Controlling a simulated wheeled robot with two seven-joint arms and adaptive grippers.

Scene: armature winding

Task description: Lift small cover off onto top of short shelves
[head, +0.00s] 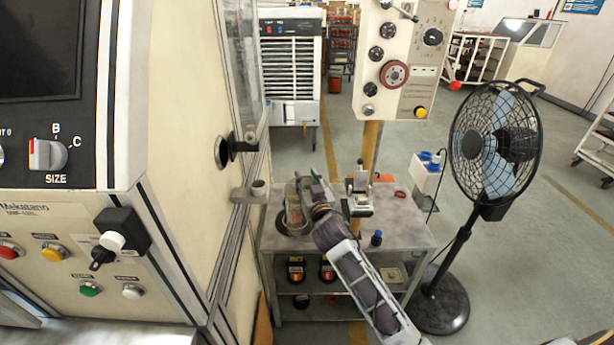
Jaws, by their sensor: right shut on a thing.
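The short shelves (410,232) are a grey metal unit with a flat top and lower shelves, standing in the middle. My right arm reaches in from the bottom right, and my right gripper (306,190) is over the left part of that top. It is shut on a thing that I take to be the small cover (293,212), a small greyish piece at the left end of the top. The fingers and arm partly hide it, and I cannot tell whether it touches the top. My left gripper is not in view.
A small device (359,198) and a dark blue bottle (376,239) are on the shelves' top. Wire spools (296,270) sit below. A control panel (398,60) on a yellow post rises behind. A fan (494,150) stands right; a big cream machine (185,130) fills the left.

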